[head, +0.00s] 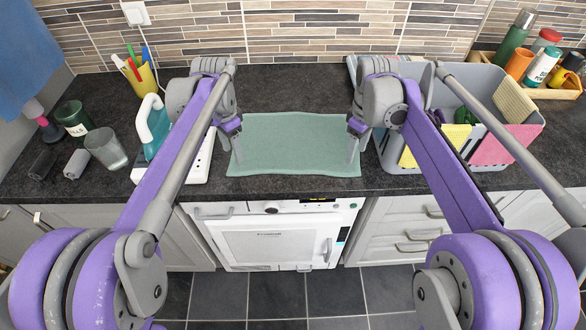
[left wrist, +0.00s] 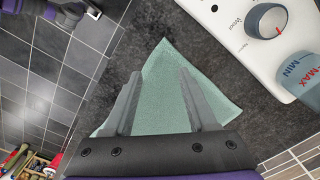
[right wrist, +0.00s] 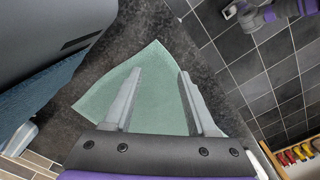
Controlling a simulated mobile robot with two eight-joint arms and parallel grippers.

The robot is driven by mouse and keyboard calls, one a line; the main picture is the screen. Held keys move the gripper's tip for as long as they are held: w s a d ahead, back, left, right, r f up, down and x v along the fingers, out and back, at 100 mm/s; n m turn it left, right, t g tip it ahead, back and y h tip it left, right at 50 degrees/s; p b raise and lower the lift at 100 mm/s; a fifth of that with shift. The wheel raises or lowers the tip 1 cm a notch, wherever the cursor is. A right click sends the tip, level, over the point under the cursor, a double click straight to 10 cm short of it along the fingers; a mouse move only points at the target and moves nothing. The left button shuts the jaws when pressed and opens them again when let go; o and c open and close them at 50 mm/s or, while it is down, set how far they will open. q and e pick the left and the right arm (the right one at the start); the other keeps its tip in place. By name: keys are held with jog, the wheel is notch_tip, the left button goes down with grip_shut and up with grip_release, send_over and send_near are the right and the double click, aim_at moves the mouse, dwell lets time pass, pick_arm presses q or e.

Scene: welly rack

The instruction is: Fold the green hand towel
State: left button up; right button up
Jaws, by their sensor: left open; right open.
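The green hand towel (head: 295,145) lies flat and spread out on the dark worktop, close to its front edge. My left gripper (head: 236,158) is at the towel's left side in the head view. In the left wrist view its two fingers (left wrist: 160,100) are apart, with a towel corner between and beyond them. My right gripper (head: 355,148) is at the towel's right side. In the right wrist view its fingers (right wrist: 155,100) are apart, with another towel corner (right wrist: 155,60) between and beyond them. Neither gripper holds cloth. Whether the fingertips touch the towel cannot be told.
A white steamer base with a dial (left wrist: 268,20) stands close to the left of the towel. A grey divided caddy (head: 395,150) with cloths stands close to its right. Glasses (head: 106,148) stand further left. The worktop behind the towel is clear.

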aim_at(238, 172)
pick_arm(q)
notch_tip(238, 172, down, 5)
jog(key=shift+w+f, duration=0.15)
jog(key=shift+f, duration=0.05)
pick_arm(e)
notch_tip(238, 172, down, 5)
jog(key=shift+w+f, duration=0.15)
pick_arm(q)
jog(key=shift+f, duration=0.55)
pick_arm(e)
jog(key=shift+f, duration=0.6)
pick_arm(q)
jog(key=shift+f, duration=0.25)
pick_arm(e)
jog(key=shift+f, duration=0.25)
pick_arm(q)
jog(key=shift+r, duration=0.1)
jog(key=shift+c, duration=1.1)
pick_arm(e)
jog(key=shift+r, duration=0.1)
jog(key=shift+c, duration=1.1)
pick_arm(q)
grip_shut()
pick_arm(e)
grip_shut()
